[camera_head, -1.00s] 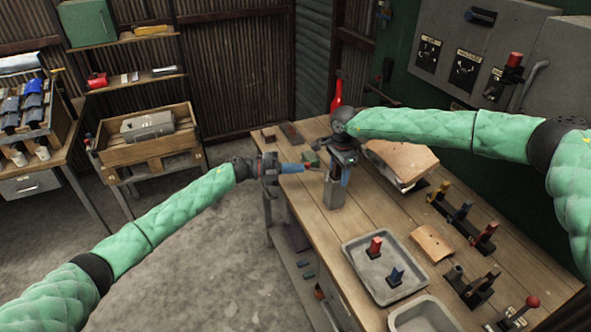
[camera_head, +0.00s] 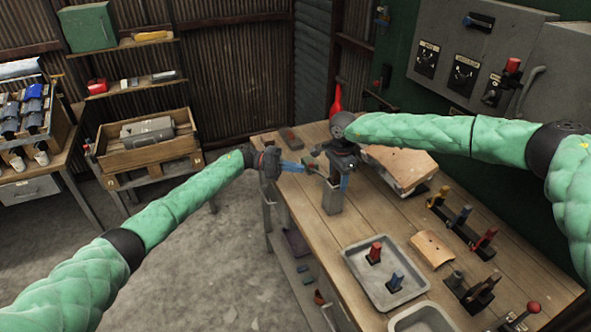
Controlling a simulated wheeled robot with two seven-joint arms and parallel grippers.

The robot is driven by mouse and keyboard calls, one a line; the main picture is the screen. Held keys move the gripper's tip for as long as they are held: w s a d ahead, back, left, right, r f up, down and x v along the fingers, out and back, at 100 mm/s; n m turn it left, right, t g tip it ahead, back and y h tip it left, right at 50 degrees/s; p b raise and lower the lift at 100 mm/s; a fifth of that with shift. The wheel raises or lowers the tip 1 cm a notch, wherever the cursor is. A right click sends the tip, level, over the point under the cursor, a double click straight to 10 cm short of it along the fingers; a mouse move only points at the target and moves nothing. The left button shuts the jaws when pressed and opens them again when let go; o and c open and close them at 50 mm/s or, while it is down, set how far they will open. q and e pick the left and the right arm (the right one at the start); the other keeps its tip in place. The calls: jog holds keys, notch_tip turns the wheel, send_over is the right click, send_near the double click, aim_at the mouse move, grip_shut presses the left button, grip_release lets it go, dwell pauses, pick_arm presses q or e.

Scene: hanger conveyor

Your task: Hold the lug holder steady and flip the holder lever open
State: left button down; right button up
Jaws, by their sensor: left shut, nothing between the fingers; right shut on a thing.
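The lug holder (camera_head: 332,198) is a grey upright block at the near left edge of the wooden workbench. My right gripper (camera_head: 343,180) comes down over it from above and is shut on it, hiding much of its top. My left gripper (camera_head: 298,167) is shut and empty, pointing right with blue fingers, just left of the holder's top. A small gap seems to lie between its fingertips and the holder. The holder lever is too small and too hidden by the grippers to make out clearly.
On the bench (camera_head: 385,222), a grey tray (camera_head: 368,292) holds a red and a blue piece. A second tray (camera_head: 425,318), a tan plate (camera_head: 432,248), several coloured lugs on black stands and a red-knobbed lever (camera_head: 532,307) lie to the right. A red bottle (camera_head: 336,99) stands behind.

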pick_arm(q)
jog(key=shift+a, duration=0.1)
jog(key=v, duration=1.3)
pick_arm(e)
jog(key=o, duration=1.3)
